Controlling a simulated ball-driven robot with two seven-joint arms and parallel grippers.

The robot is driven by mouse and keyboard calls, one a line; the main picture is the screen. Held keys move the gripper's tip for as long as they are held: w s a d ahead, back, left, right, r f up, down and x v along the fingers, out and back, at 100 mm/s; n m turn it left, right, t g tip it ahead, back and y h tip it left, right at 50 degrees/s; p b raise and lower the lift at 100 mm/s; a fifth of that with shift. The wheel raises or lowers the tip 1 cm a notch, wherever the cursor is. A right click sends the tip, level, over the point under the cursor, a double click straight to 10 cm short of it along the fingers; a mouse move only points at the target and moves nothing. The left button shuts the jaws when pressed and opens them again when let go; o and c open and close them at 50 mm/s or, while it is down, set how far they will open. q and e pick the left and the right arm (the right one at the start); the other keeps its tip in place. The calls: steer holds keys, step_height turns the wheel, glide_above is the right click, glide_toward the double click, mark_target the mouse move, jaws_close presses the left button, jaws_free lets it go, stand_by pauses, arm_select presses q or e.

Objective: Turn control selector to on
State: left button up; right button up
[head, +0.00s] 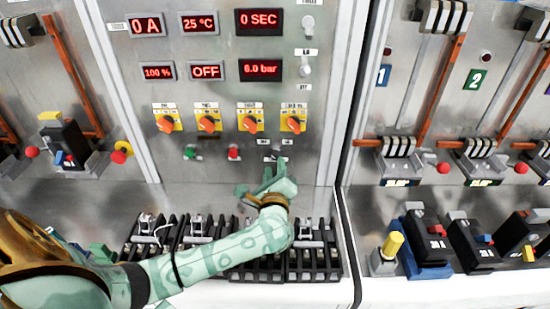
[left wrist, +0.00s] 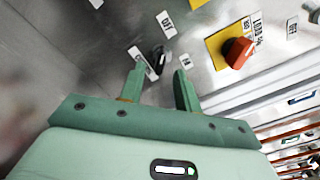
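The control selector (left wrist: 160,58) is a small dark knob with a light edge, on the metal panel among small white labels in the left wrist view. In the head view the selector (head: 277,153) sits at the lower right of the central panel, just beyond my fingertips and partly hard to make out. My left gripper (head: 275,173) is pale green and reaches up to the panel. In the left wrist view its two fingers (left wrist: 159,82) are apart, with the knob ahead of the gap between them; I cannot tell whether they touch it. My right gripper is out of view.
Several orange rotary knobs on yellow plates (head: 250,121) are in a row above. A green button (head: 190,153) and a red button (head: 233,153) are left of the selector. Red displays (head: 206,71) are higher up.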

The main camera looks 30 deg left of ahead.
mark_target(275, 159)
arm_select(q)
steer(key=x, duration=0.4)
steer(key=shift+w+a, duration=0.1)
steer(key=shift+w, duration=0.1)
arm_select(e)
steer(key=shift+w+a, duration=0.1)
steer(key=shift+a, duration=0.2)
arm_select(q)
jaws_close()
